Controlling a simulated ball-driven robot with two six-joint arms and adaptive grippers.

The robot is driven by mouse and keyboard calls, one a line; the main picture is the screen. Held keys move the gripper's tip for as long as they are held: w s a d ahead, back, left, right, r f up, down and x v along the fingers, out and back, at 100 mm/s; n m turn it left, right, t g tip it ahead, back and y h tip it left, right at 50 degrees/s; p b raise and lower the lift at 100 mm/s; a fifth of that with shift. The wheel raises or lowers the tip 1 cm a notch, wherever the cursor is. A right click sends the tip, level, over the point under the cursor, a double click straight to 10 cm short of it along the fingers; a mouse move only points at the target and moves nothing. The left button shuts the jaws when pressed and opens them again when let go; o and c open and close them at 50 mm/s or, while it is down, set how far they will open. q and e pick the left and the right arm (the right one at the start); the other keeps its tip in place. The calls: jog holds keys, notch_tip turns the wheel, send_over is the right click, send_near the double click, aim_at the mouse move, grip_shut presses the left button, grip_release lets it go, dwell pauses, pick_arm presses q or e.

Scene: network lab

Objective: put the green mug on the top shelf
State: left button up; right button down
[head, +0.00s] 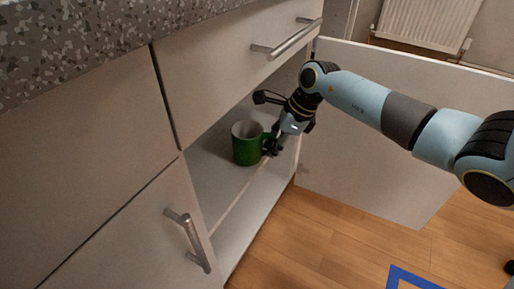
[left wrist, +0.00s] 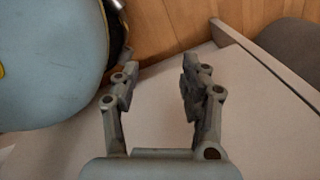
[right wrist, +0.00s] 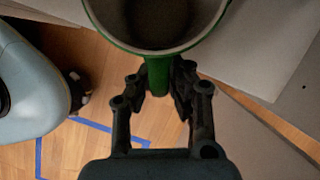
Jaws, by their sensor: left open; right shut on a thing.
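The green mug (head: 247,146) is upright inside the open cabinet, at a shelf in the head view; I cannot tell whether it touches the shelf. My right gripper (head: 271,146) reaches in from the right and is shut on the mug's handle side. In the right wrist view the mug (right wrist: 157,48) shows its pale rim and dark inside at the top, and the right gripper (right wrist: 158,88) closes around its green handle. My left gripper (left wrist: 158,78) is open and empty in the left wrist view; it is not in the head view.
The cabinet shelf (head: 212,172) has free room left of the mug. The open door (head: 385,130) stands to the right, behind my right arm. A drawer (head: 230,60) with a bar handle sits above the opening, and a closed door (head: 140,235) is at left.

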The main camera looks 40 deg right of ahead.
aim_at(263, 139)
jog(key=w+a+b, duration=0.1)
jog(key=w+a, duration=0.2)
jog(key=shift+a, duration=0.1)
jog(key=shift+f, duration=0.3)
pick_arm(q)
jog(key=w+r, duration=0.1)
jog(key=w+d+r, duration=0.1)
jog(key=shift+w+r, duration=0.3)
jog(key=shift+w, duration=0.1)
pick_arm(e)
jog(key=c, duration=1.7)
grip_release()
jog(key=shift+s, duration=0.1)
jog(key=shift+c, duration=0.2)
pick_arm(q)
jog(key=shift+w+r, duration=0.15)
pick_arm(e)
jog(key=o, duration=0.4)
pick_arm(q)
jog(key=shift+w+r, duration=0.1)
